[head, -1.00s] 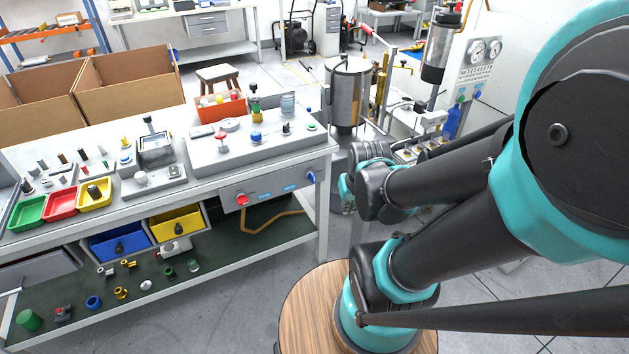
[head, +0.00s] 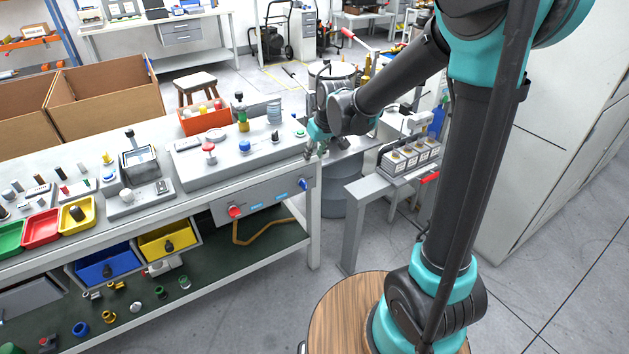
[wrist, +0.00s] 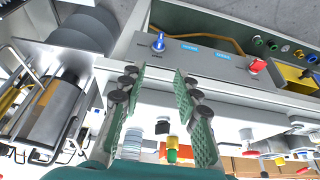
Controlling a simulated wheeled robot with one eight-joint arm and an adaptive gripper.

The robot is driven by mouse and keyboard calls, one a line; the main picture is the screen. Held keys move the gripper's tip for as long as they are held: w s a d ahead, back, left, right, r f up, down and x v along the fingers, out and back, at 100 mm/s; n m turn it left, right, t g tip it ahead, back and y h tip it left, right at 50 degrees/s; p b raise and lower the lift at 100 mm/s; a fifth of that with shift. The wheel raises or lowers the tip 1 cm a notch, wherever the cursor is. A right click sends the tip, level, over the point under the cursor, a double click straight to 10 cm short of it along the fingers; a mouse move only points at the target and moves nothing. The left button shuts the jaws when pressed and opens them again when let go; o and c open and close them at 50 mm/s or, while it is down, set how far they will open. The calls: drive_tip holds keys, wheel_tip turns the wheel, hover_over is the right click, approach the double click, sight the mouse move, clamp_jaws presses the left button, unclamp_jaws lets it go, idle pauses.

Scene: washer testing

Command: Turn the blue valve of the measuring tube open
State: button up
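A blue valve knob (head: 304,184) sits at the right end of the bench's front panel in the head view. It also shows in the wrist view (wrist: 158,42), just beyond the fingertips. My gripper (head: 314,152) hangs at the bench's right front corner, above the blue knob. In the wrist view its two green-padded fingers (wrist: 160,80) are spread apart with nothing between them. The knob lies apart from the fingers. I cannot make out a measuring tube for certain.
A red knob (head: 235,212) is at the panel's left, with a brown hose (head: 262,236) below. The console (head: 205,165) carries several knobs. A grey stand (head: 360,192) with a row of small boxes (head: 411,155) is right of the bench. A metal tank (wrist: 58,105) shows in the wrist view.

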sight(305, 182)
drive_tip(key=x, duration=1.7)
drive_tip(key=shift+d+f, duration=0.1)
drive_tip(key=shift+f, duration=0.05)
clamp_jaws()
